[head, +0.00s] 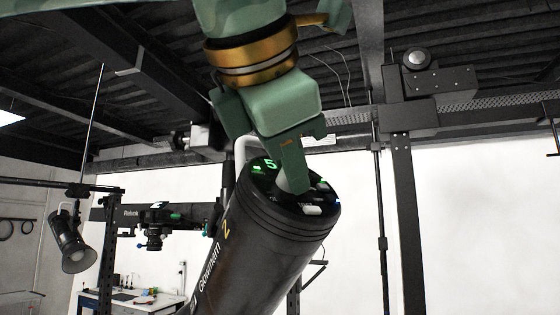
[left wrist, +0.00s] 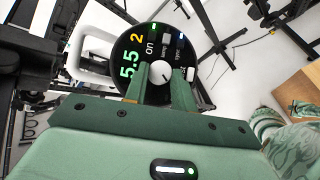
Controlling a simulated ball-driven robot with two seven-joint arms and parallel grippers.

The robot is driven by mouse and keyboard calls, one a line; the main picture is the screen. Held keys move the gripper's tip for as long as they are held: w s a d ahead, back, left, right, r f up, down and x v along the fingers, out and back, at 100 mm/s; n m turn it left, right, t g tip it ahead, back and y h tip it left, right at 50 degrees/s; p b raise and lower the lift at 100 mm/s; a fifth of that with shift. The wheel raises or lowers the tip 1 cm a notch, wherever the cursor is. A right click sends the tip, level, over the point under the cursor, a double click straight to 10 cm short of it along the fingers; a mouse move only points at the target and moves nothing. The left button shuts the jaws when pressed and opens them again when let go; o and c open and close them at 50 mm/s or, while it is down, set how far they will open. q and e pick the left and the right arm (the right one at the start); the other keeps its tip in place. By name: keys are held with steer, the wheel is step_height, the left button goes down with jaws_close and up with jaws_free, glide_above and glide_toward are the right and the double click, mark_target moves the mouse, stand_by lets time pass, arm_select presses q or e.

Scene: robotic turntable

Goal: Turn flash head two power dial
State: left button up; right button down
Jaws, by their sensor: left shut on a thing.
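The black flash head two (head: 262,240), marked with a yellow 2, hangs tilted in the middle of the head view, its round control panel facing up. Its panel also shows in the left wrist view (left wrist: 130,45), with a green 5.5 readout, a yellow 2 and an ON label. The pale power dial (left wrist: 160,73) sits on this panel between my left gripper's fingers. My left gripper (head: 294,180) reaches down from above and is shut on the dial; in the head view its finger hides most of the dial. My right gripper is not in view.
A white handle (head: 241,150) stands beside the flash head. A camera on a rig (head: 153,225) and a lamp (head: 72,242) are at left. A dark post (head: 402,230) and an overhead rail are at right. A white table (head: 150,303) is low at left.

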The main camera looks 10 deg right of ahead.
arm_select(q)
steer(key=o, duration=0.9)
steer(key=shift+c, duration=0.2)
steer(key=shift+o, duration=0.7)
steer(key=shift+s, duration=0.1)
steer(key=shift+a+r, duration=0.1)
steer(key=b+v, duration=0.1)
steer(key=v, duration=1.1)
